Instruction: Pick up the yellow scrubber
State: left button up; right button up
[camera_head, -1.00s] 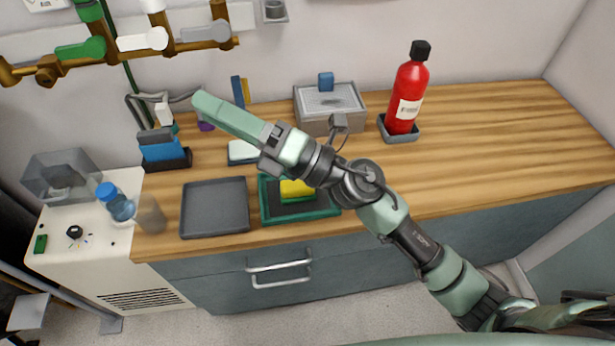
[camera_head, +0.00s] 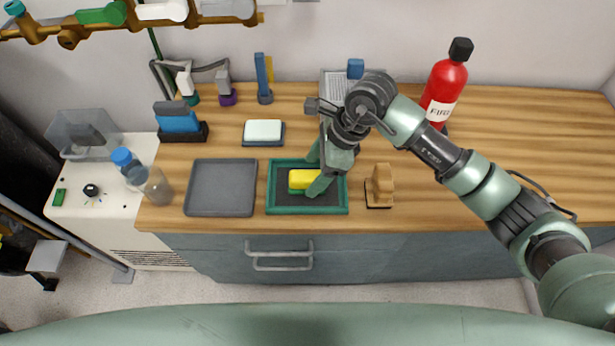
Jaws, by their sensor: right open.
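The yellow scrubber (camera_head: 301,178) lies in the green-rimmed tray (camera_head: 308,211) on the wooden counter. It has a yellow top and a green lower layer. My right gripper (camera_head: 316,172) points down at the tray, with its two green fingers apart. One finger is behind the scrubber and the other is at its front right. Whether either finger touches the scrubber, I cannot tell. My left gripper is not in view.
A grey tray (camera_head: 221,188) lies left of the green one, and a white block on a dark base (camera_head: 263,131) sits behind. A wooden brush (camera_head: 381,185) stands to the right. A red extinguisher (camera_head: 443,90) stands farther back. The counter's right part is clear.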

aim_at(308, 176)
jog(key=shift+p+x, duration=0.3)
jog(key=shift+x, duration=1.55)
jog(key=shift+w+a, duration=0.1)
jog(key=shift+w, duration=0.1)
jog(key=c, duration=1.4)
jog(key=shift+r, duration=0.1)
notch_tip(308, 176, up, 20)
jog(key=b, duration=0.2)
jog(key=shift+b, duration=0.35)
jog(key=o, duration=0.4)
jog(key=c, duration=0.3)
